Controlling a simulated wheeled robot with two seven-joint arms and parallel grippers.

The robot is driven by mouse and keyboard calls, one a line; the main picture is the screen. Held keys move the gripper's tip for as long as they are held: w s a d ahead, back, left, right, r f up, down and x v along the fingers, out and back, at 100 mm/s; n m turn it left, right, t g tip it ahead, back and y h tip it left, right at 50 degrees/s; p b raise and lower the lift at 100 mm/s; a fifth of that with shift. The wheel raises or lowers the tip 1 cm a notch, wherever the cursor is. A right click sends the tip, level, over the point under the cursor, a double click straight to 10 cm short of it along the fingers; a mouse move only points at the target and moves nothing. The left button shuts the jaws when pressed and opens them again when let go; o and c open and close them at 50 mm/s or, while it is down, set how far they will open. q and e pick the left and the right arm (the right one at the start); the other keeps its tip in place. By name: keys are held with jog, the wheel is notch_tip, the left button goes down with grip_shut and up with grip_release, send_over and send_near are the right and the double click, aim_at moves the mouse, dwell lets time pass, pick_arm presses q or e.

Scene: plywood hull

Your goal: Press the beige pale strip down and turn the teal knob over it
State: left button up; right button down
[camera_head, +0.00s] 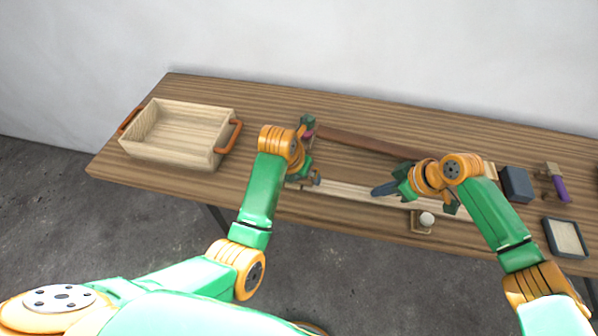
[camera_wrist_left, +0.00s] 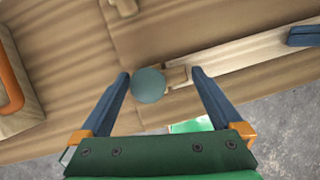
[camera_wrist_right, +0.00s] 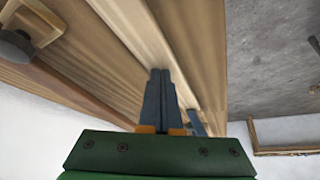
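The beige pale strip (camera_head: 350,193) lies along the front part of the table; it also shows in the left wrist view (camera_wrist_left: 245,53) and the right wrist view (camera_wrist_right: 135,25). The teal knob (camera_wrist_left: 148,85) is round, beside a small wooden piece (camera_wrist_left: 178,77) at the strip's left end. My left gripper (camera_head: 308,170) is open, its fingers on either side of the knob without visibly gripping it. My right gripper (camera_head: 380,190) is shut, its fingertips (camera_wrist_right: 160,75) over the strip's middle. Whether they touch it I cannot tell.
A wooden box (camera_head: 150,150) with orange handles stands at the left. A dark brown strip (camera_head: 370,143) lies behind. A white ball-like knob on a wooden mount (camera_head: 427,220) sits at the front edge. A dark block (camera_head: 516,185), purple-handled tool (camera_head: 557,188) and framed tray (camera_head: 566,238) are right.

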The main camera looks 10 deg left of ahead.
pick_arm(q)
jog(key=shift+r, duration=3.5)
jog(key=shift+d, duration=0.1)
jog(key=shift+r, duration=0.1)
notch_tip(320, 180, up, 7)
jog(key=p, duration=0.7)
pick_arm(e)
jog(key=shift+r, duration=3.5)
pick_arm(q)
jog(key=shift+r+p, duration=0.7)
jog(key=shift+p, duration=0.15)
pick_arm(e)
notch_tip(320, 180, up, 5)
